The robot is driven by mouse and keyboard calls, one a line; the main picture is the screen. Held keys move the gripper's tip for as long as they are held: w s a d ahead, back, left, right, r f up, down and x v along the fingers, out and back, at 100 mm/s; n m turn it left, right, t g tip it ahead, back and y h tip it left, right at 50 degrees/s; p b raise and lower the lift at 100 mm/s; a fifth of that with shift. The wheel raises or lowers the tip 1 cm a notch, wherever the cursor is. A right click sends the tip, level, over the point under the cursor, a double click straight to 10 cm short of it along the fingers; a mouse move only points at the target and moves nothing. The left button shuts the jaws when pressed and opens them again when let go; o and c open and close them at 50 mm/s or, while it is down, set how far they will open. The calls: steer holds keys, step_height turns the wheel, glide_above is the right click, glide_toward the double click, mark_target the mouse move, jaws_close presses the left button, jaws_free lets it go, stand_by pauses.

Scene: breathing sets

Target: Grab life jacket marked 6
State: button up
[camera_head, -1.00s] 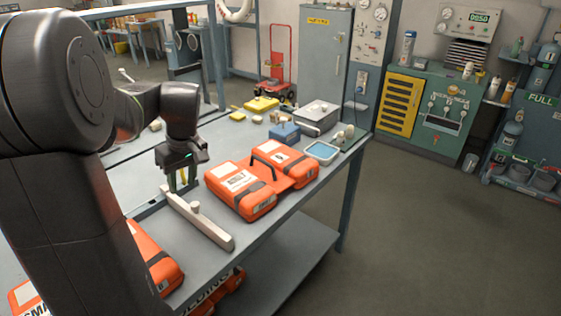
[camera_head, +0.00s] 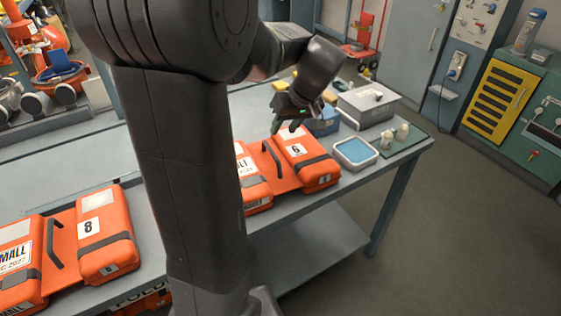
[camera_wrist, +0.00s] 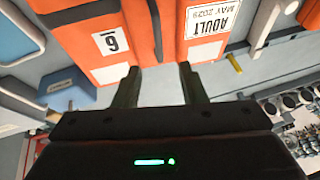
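The orange life jacket marked 6 (camera_head: 311,172) lies on the bench just right of my arm column, which hides part of its left half. It has a black carry handle (camera_head: 271,160) between its two halves and dark straps. In the wrist view the jacket (camera_wrist: 120,45) fills the upper middle, with the 6 label and an "ADULT MAY 2029" label showing. My gripper (camera_wrist: 160,78) is open, its two fingers apart at the jacket's edge with nothing clearly between them. In the head view my gripper (camera_head: 287,127) is over the jacket's far edge.
Another orange life jacket marked 8 (camera_head: 100,240) lies at the left of the bench. A blue-filled tray (camera_head: 356,152), a grey box (camera_head: 368,104) and a blue box (camera_head: 325,122) stand right of and behind jacket 6. Floor at the right is clear.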

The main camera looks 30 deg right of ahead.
mark_target(271, 149)
steer(key=x, duration=0.7)
steer(key=shift+w+a+f, duration=0.15)
steer(key=shift+f, duration=0.1)
steer(key=x, duration=0.2)
steer(key=p+x, duration=0.1)
steer(key=x, duration=0.2)
steer(key=shift+d, duration=0.2)
steer(key=shift+f+b, duration=0.25)
steer(key=shift+b, duration=0.05)
steer(key=shift+c, duration=0.5)
jaws_close()
stand_by(1.1)
